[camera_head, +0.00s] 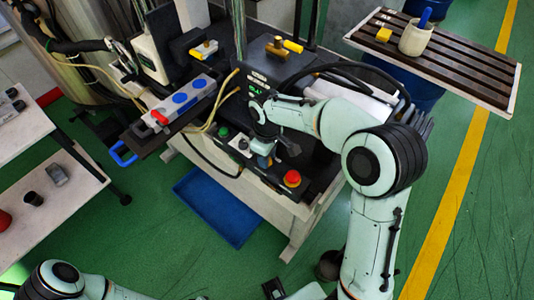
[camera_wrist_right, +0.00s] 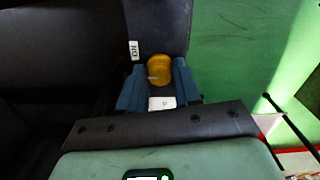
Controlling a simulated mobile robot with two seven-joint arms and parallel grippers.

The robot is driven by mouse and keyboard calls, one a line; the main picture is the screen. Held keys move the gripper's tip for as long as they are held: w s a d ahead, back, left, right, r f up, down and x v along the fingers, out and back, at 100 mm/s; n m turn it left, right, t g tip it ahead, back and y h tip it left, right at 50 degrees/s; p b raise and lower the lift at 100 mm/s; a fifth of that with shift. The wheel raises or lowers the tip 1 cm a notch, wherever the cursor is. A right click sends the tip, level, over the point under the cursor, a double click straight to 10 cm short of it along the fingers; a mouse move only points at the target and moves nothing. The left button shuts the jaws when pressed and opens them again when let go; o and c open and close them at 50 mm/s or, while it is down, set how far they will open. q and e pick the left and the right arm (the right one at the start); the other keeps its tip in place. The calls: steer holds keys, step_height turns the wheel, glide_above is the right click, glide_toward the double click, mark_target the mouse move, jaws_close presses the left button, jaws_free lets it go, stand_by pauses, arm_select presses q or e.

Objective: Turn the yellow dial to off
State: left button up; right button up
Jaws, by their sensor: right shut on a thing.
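The yellow dial (camera_wrist_right: 158,67) shows in the right wrist view, between the blue fingers of my right gripper (camera_wrist_right: 159,73). The gripper is shut on it. A small white label (camera_wrist_right: 134,50), upside down in this view, sits on the dark panel just left of the dial. A white patch shows between the fingers below the dial. In the head view my right gripper (camera_head: 263,160) is at the front of the dark machine panel (camera_head: 230,160), and the dial is hidden there.
A red button (camera_head: 292,178) is on the panel right of my gripper, and a green button (camera_head: 223,132) is left of it. A blue-buttoned control box (camera_head: 180,98) stands left. A blue tray (camera_head: 217,207) lies below. A slatted tray (camera_head: 440,62) is at upper right.

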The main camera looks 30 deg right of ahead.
steer(key=n, duration=0.3)
steer(key=shift+n+p, duration=0.3)
steer(key=shift+p, duration=0.1)
arm_select(q)
steer(key=shift+w+r+p, duration=0.2)
steer(key=shift+w+r, duration=0.15)
steer(key=shift+r, duration=0.2)
steer(key=shift+w+r+p, duration=0.2)
steer(key=shift+w+r, duration=0.1)
steer(key=shift+r, duration=0.2)
arm_select(e)
steer(key=shift+n, duration=1.7)
steer(key=o, duration=1.1)
steer(key=shift+c, duration=0.2)
arm_select(q)
steer(key=shift+w+r+p, duration=0.75)
steer(key=shift+r+p, duration=0.05)
steer(key=shift+r, duration=0.25)
arm_select(e)
step_height(320, 180, up, 14)
steer(key=shift+f, duration=0.25)
steer(key=shift+f, duration=0.1)
